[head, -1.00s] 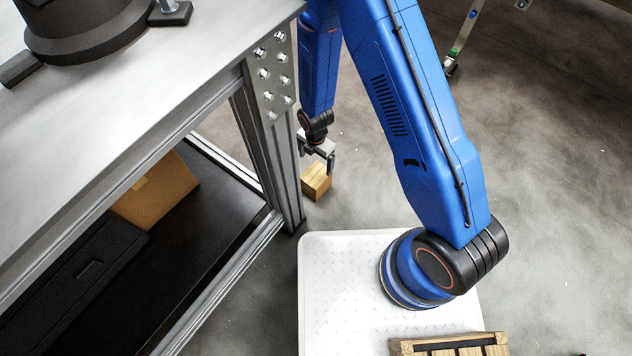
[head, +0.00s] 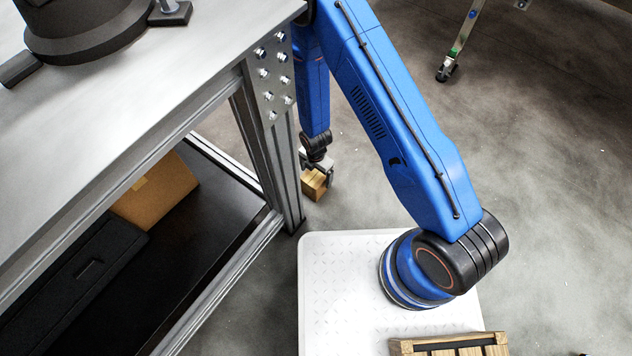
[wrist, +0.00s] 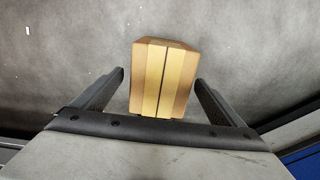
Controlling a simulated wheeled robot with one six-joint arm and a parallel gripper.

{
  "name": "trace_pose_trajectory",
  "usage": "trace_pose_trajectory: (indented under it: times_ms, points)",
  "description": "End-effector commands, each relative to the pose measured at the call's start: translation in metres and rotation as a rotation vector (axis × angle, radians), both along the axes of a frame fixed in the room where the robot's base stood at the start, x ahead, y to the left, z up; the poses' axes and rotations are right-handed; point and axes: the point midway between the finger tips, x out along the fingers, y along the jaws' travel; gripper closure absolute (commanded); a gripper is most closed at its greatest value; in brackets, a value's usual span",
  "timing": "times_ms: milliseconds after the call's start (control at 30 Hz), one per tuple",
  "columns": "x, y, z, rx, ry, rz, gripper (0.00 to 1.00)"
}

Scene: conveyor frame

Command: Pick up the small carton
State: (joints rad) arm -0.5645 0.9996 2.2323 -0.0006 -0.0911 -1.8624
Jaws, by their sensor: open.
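The small carton (head: 314,186) is a brown box on the grey floor, beside the foot of the metal frame's leg. In the wrist view the carton (wrist: 163,80) shows its top with a pale tape strip along the middle. My gripper (head: 320,170) is right at the carton in the head view, covering part of its top. In the wrist view my gripper (wrist: 160,80) is open, with one finger on each side of the carton and a gap showing on both sides. The carton's lower part is hidden in the wrist view.
The metal frame's leg (head: 286,165) stands close to the left of the carton. A larger cardboard box (head: 160,192) and a black case (head: 75,265) are on the lower shelf. The floor (head: 400,50) to the right is open, with a caster leg (head: 450,68) farther back.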

Motion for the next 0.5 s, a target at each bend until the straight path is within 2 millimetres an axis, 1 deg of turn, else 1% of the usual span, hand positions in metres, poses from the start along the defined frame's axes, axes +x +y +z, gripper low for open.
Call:
trace_pose_trajectory:
  times_ms: [300,500]
  points:
    - [-0.002,-0.001,-0.038,-0.001,0.002,0.000,0.08]
    - [-0.002,-0.001,-0.047,0.000,0.001,0.000,0.08]
